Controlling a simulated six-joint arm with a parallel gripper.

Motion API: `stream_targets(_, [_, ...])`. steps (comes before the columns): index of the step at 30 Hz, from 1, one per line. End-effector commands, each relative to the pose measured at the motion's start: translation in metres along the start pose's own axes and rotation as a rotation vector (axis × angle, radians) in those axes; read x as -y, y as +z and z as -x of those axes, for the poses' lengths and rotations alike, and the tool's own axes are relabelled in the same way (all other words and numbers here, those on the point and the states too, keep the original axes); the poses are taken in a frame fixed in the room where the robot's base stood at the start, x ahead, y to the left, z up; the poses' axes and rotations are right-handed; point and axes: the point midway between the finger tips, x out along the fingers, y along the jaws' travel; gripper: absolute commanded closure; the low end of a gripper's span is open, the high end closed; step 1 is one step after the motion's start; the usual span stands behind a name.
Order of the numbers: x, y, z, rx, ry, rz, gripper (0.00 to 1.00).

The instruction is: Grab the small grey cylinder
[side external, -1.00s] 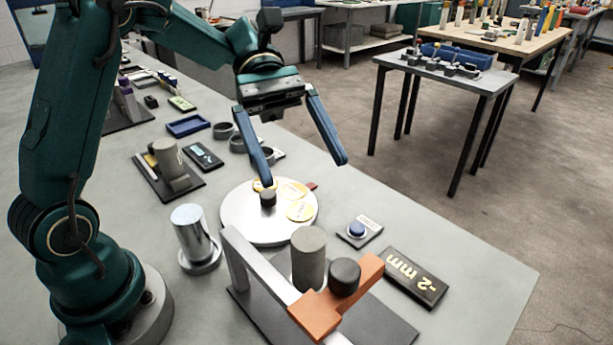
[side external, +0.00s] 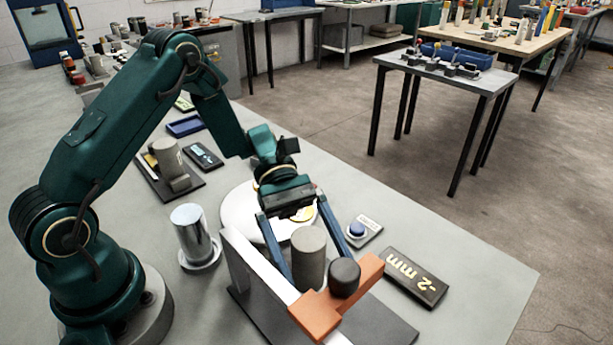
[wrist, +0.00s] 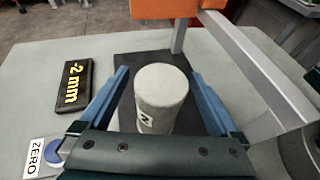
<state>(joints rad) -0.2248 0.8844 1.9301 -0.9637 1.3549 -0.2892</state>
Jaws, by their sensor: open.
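A grey cylinder (side external: 309,260) stands upright on a dark base plate beside the orange and silver gantry. In the wrist view the grey cylinder (wrist: 161,90) shows its pale round top and part of a white label low on its side. My gripper (side external: 316,264) is open, with its blue fingers on either side of the cylinder. In the wrist view my gripper (wrist: 160,76) has visible gaps between each finger and the cylinder. The finger tips are partly hidden behind the cylinder and gantry in the side view.
The orange gantry arm (side external: 322,312) with a dark knob (side external: 344,277) stands close by. A "-2 mm" block (side external: 415,278) and a blue button (side external: 357,229) lie to the right. A chrome cylinder (side external: 190,232) and a round silver plate (side external: 236,208) are nearby.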

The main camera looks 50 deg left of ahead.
Motion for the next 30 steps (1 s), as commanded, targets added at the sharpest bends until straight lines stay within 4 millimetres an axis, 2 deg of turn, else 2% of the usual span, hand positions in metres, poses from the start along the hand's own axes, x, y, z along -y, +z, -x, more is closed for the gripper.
stream_targets(4, [0.0005,0.0001,-0.0123,0.0,-0.002,0.001,0.03])
stream_targets(12, [0.0003,-0.0003,-0.0143,-0.002,0.0,0.001,0.03])
stream_targets(13, [0.0003,-0.0002,-0.0143,-0.002,0.0,0.001,0.07])
stream_targets(17, [0.0003,-0.0002,-0.0141,-0.001,0.0,0.001,0.56])
stream_targets(18, [0.0003,-0.0002,-0.0141,-0.001,0.0,0.001,0.72])
stream_targets(20, [0.0003,-0.0002,-0.0141,-0.001,0.0,0.001,0.95])
stream_targets(21, [0.0003,-0.0001,-0.0141,-0.001,0.0,0.001,1.0])
stream_targets(30, [0.0001,0.0008,-0.0137,0.0,0.001,0.0,1.0])
